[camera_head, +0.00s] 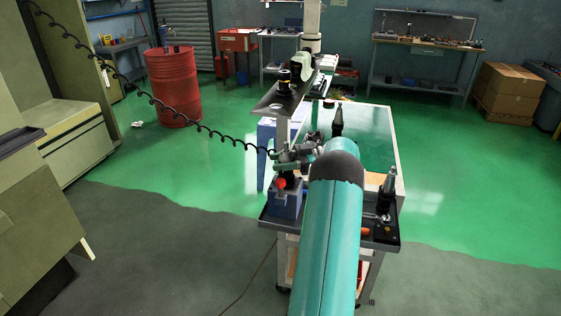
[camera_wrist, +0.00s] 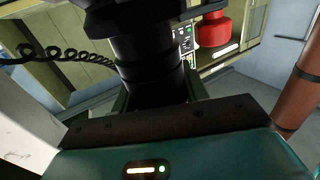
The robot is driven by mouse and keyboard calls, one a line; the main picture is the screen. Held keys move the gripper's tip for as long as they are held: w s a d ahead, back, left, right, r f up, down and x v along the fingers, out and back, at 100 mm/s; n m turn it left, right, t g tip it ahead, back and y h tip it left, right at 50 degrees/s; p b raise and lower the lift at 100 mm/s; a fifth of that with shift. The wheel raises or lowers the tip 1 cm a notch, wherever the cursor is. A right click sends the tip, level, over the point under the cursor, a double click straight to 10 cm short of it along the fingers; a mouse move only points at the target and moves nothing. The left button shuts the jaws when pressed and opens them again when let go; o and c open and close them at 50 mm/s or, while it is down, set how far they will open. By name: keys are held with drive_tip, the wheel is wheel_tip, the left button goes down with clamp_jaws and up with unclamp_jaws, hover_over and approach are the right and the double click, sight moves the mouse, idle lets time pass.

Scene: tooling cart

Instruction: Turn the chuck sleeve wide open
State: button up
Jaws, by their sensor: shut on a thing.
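The chuck sleeve (camera_wrist: 150,72) is a black, stepped, ribbed cylinder in the upper middle of the wrist view. My gripper (camera_wrist: 157,96) is shut on it, with parts of the fingers showing at either side of its lower end. The dark front bar and teal body of my gripper hide the sleeve's near end. In the head view, my teal arm reaches over the tooling cart (camera_head: 388,232), and my gripper (camera_head: 297,155) is small and partly covered by the arm. I cannot make out the sleeve or its jaw opening there.
A coiled black cable (camera_head: 150,98) runs from the upper left to the cart. A red knob (camera_head: 281,183) sits beside my gripper; a red button (camera_wrist: 213,30) shows in the wrist view. Tool holders (camera_head: 386,190) stand on the cart's right.

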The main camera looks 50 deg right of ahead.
drive_tip(key=shift+s+n+g+y, duration=0.2)
drive_tip(key=shift+n+g+y, duration=1)
drive_tip(key=shift+g, duration=0.5)
drive_tip(key=shift+a+n+g+y, duration=0.2)
drive_tip(key=shift+n+g+y, duration=0.1)
drive_tip(key=shift+n+g, duration=0.45)
drive_tip(key=o, duration=1)
drive_tip(key=shift+d, duration=0.15)
